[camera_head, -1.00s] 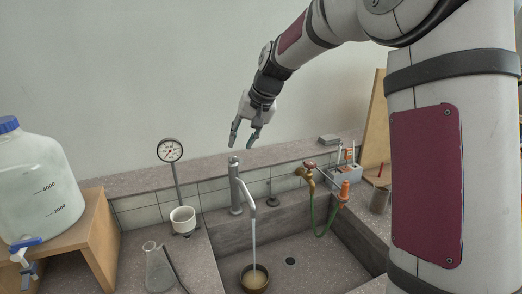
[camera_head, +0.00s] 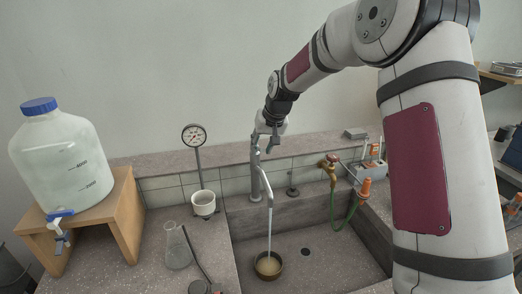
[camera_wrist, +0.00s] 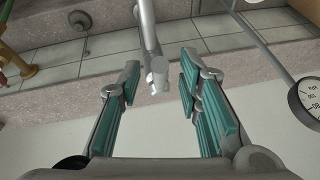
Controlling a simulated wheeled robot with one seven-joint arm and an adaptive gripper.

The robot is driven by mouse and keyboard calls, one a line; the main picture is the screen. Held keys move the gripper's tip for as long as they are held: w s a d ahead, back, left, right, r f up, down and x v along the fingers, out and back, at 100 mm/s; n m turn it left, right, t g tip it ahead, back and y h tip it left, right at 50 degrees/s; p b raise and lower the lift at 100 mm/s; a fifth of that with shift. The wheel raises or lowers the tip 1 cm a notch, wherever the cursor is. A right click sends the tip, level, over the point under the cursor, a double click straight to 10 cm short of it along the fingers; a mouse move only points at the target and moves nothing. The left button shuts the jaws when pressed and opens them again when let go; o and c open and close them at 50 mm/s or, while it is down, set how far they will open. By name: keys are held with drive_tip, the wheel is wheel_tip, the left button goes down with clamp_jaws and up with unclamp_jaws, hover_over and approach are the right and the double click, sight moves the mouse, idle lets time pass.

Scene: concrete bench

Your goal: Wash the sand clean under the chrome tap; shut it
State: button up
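The chrome tap (camera_head: 256,178) stands at the back edge of the sink, and a stream of water (camera_head: 270,228) runs from its spout. The stream falls into a small brown bowl (camera_head: 258,275) on the sink floor, which holds tan, cloudy contents; the sand itself cannot be made out. My gripper (camera_head: 270,143) is at the top of the tap, fingers pointing down.
A brass tap (camera_head: 329,161) with a green hose stands to the right. A dial gauge (camera_head: 193,136) on a post, a white cup (camera_head: 203,203) and a glass flask (camera_head: 177,250) are left of the sink. A large carboy (camera_head: 62,155) sits on a wooden stand.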

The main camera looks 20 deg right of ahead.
drive_tip(key=shift+x, duration=1)
clamp_jaws()
